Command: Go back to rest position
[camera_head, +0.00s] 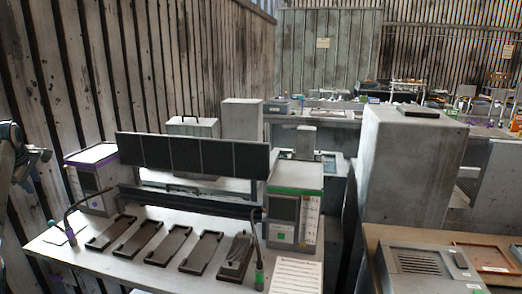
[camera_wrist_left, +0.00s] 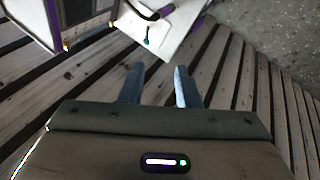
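My left gripper (camera_head: 38,155) is at the far left edge of the head view, raised beside the slatted wall and left of the white worktable (camera_head: 120,265). In the left wrist view its two fingers (camera_wrist_left: 160,88) stand apart with nothing between them. Beyond the fingers are wall slats, a corner of the white table (camera_wrist_left: 165,40) and floor. My right gripper is not in view.
Several dark trays (camera_head: 155,242) lie in a row on the worktable; the rightmost holds a dark part (camera_head: 236,254). A purple-trimmed box (camera_head: 92,180) and a green-trimmed box (camera_head: 293,213) flank them. A tall grey cabinet (camera_head: 405,190) stands right.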

